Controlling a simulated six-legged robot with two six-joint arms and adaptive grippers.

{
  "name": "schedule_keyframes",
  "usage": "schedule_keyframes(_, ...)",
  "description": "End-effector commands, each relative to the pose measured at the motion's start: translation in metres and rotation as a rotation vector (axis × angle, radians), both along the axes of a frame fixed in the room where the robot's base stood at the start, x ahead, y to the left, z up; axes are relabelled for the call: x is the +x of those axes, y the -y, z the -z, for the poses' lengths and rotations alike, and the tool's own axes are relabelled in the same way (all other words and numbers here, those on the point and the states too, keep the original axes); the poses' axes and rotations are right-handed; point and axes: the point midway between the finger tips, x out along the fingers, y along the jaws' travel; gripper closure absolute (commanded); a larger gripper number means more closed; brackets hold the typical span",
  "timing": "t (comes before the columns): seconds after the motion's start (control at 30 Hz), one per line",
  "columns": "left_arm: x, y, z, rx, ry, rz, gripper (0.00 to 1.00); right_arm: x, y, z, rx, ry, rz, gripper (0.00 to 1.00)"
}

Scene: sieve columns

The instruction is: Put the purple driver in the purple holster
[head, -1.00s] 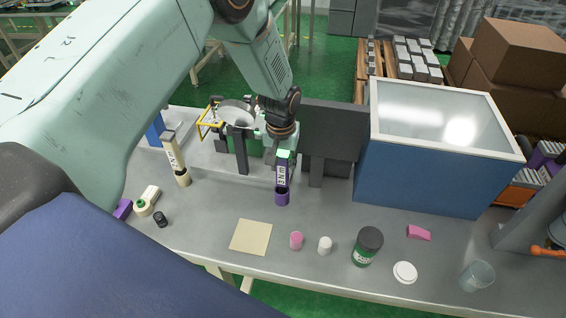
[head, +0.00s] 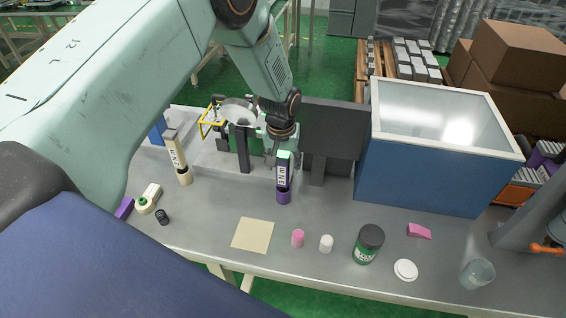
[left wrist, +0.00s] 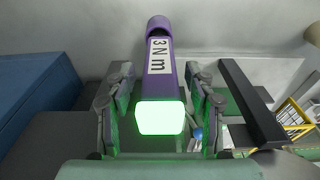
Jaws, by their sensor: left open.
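The purple driver (head: 284,172), with a white "3 N m" label and a lit green end, stands nearly upright with its lower end in the purple holster (head: 283,198) on the grey bench. In the left wrist view the driver (left wrist: 158,75) runs away from the camera to the purple holster (left wrist: 158,24). My right gripper is not in view.
A cream driver (head: 175,150) stands in a cream holder to the left. A dark panel (head: 333,130) and a blue bin (head: 430,175) stand to the right. A beige square (head: 253,235), small pink and white pieces, and a green jar (head: 367,245) lie in front.

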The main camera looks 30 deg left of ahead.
Motion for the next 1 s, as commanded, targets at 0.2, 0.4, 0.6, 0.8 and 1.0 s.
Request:
schedule_keyframes(0.2, 0.000, 0.000, -0.014, 0.000, 0.003, 0.000, 0.46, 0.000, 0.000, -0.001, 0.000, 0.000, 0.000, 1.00)
schedule_keyframes(0.4, -0.004, 0.001, -0.051, 0.000, 0.005, 0.000, 0.46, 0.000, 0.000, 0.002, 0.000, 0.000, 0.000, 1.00)
schedule_keyframes(0.6, -0.009, 0.002, -0.090, 0.000, 0.003, 0.000, 0.46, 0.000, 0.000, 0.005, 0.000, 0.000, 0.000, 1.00)
schedule_keyframes(0.8, -0.012, 0.003, -0.115, 0.000, 0.002, 0.000, 0.46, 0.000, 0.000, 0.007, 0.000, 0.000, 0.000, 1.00)
schedule_keyframes(1.0, -0.014, 0.003, -0.123, 0.000, 0.000, 0.000, 0.46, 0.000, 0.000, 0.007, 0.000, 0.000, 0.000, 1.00)
